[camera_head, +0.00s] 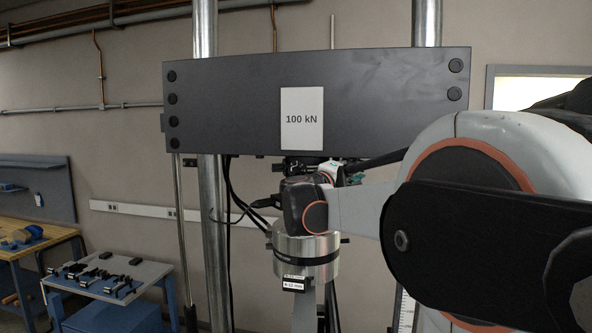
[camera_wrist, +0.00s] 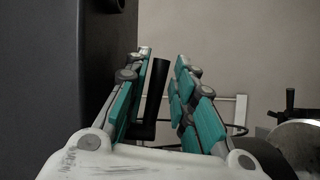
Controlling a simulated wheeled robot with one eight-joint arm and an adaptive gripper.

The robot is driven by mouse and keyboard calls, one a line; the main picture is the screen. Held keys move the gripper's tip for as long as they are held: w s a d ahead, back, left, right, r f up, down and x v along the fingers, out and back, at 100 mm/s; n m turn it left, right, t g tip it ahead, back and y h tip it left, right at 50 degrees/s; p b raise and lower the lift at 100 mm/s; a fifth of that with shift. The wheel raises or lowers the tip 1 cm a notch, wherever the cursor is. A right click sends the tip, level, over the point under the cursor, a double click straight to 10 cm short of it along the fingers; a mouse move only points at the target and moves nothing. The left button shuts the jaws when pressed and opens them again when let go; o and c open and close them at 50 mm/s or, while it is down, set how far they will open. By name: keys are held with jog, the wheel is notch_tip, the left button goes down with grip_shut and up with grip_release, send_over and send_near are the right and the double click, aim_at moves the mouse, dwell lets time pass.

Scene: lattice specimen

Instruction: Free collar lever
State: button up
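A black rod-like handle (camera_wrist: 155,95), which looks like the collar lever, stands slightly tilted between the fingers of my gripper (camera_wrist: 164,56) in the wrist view. The two teal-padded fingers are apart. The handle lies close to the left finger, with a gap to the right one; I cannot tell whether it touches. In the head view my wrist hides most of the gripper and the lever. A round metal collar (camera_head: 306,258) with a dark band and a small label sits below my wrist.
A dark crosshead (camera_head: 230,100) marked 100 kN spans steel columns (camera_head: 206,200) above my wrist. A dark surface (camera_wrist: 40,80) stands close left of the gripper in the wrist view. A round metal part (camera_wrist: 298,145) is at right. A tool table (camera_head: 105,275) stands at left.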

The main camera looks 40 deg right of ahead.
jog(key=shift+d, duration=0.25)
jog(key=shift+c, duration=0.4)
grip_shut()
